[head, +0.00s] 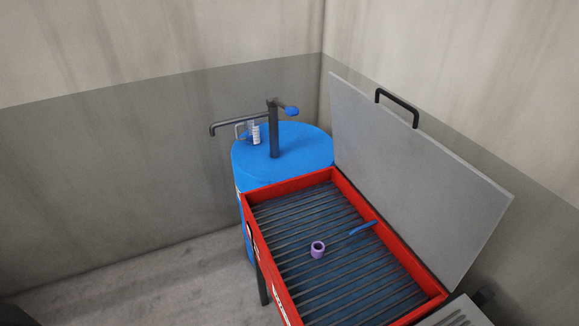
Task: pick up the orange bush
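I see no orange bush in the head view. A small purple ring-shaped bush (318,250) stands on the slatted grate (300,215) inside the red tray (262,262). Its open top faces up. Neither of my grippers is in view.
A blue brush-like tool (363,228) lies on the grate right of the purple bush. A grey lid (415,170) with a black handle (398,107) stands open along the tray's right side. Behind the tray is a blue drum (300,150) with a dark pump (273,130). Walls close the corner behind.

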